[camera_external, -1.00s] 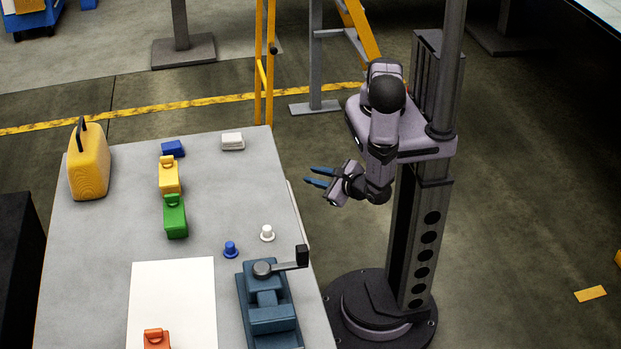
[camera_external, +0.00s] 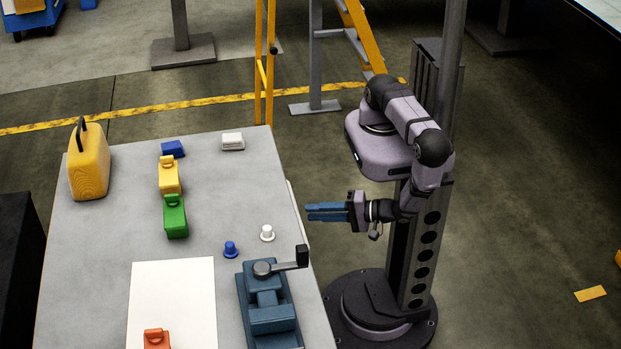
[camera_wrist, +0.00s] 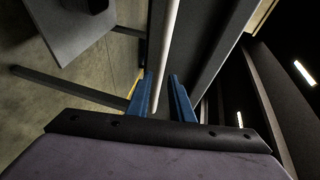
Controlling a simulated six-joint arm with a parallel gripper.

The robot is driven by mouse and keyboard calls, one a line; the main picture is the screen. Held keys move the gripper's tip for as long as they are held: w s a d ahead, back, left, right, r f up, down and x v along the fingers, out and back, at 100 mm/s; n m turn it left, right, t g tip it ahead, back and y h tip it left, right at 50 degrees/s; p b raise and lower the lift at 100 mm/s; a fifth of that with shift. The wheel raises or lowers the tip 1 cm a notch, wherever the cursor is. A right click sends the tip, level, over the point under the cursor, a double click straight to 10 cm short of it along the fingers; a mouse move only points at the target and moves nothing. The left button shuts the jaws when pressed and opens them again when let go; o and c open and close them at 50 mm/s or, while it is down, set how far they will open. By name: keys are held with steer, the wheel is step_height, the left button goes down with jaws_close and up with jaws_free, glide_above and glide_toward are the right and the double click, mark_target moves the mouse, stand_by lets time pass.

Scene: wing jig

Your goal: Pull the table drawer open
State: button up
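The grey table (camera_external: 100,235) stands at the left in the external view, its drawer mostly hidden below the tabletop. A pale strip, seemingly the drawer handle (camera_external: 292,200), shows along its right edge. In the wrist view, a long pale bar (camera_wrist: 165,50) runs down toward the space between my fingertips, beside a dark grey panel. My gripper (camera_external: 310,212) is right of the table edge, its blue fingers pointing left at the strip. In the wrist view, my gripper (camera_wrist: 162,85) is open, a finger on either side of the bar's lower end. I cannot tell whether either touches it.
A blue vise (camera_external: 270,315) with a crank handle (camera_external: 302,256) sits near the table's right edge. White (camera_external: 267,233) and blue pegs (camera_external: 230,250), several coloured blocks and a yellow can (camera_external: 88,165) stand on top. The floor right of the table is clear around my base.

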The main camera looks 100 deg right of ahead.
mark_target(297, 211)
steer(key=shift+p+x, duration=0.65)
steer(key=shift+x, duration=2.55)
jaws_close()
